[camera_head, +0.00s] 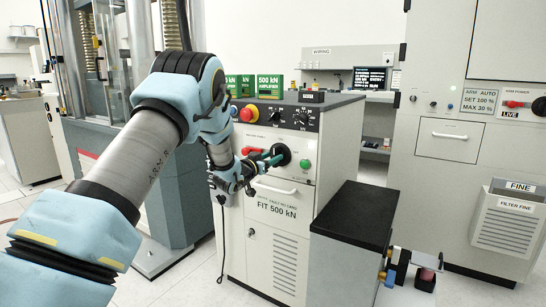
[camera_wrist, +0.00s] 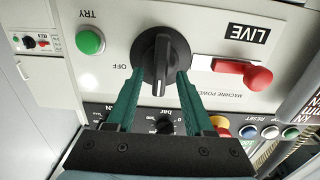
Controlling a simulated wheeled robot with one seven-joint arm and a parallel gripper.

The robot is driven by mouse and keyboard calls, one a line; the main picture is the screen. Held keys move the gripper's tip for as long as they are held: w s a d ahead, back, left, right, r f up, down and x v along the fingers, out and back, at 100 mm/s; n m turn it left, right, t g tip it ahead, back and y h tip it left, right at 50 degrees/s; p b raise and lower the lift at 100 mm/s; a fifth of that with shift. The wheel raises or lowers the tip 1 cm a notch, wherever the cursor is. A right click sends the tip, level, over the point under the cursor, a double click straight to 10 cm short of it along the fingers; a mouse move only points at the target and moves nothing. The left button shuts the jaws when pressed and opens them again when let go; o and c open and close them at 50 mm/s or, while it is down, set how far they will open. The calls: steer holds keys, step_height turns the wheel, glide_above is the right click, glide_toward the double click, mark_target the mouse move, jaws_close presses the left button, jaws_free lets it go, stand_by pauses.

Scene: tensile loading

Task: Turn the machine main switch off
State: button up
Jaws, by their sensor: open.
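The machine's black rotary switch (camera_wrist: 160,62) is on the light front panel in the wrist view, with its grip bar upright in the picture. An "OFF" label (camera_wrist: 122,70) is left of it. A red lever (camera_wrist: 245,75) lies to its right, beside a "LIVE" plate and "MACHINE POWER" lettering; the wrist view is upside down. My gripper (camera_wrist: 160,76) is open, its two green fingers reaching either side of the switch's grip bar, with gaps visible between. In the head view my gripper (camera_head: 267,159) is at the switch (camera_head: 281,154), partly covering the panel.
A green TRY button (camera_wrist: 90,41) is near the switch. A black-topped box (camera_head: 355,212) stands right of the cabinet. A second cabinet (camera_head: 450,140) has a similar red lever and knob.

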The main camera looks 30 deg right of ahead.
steer(key=shift+w+d, duration=0.35)
steer(key=shift+d, duration=0.25)
jaws_close()
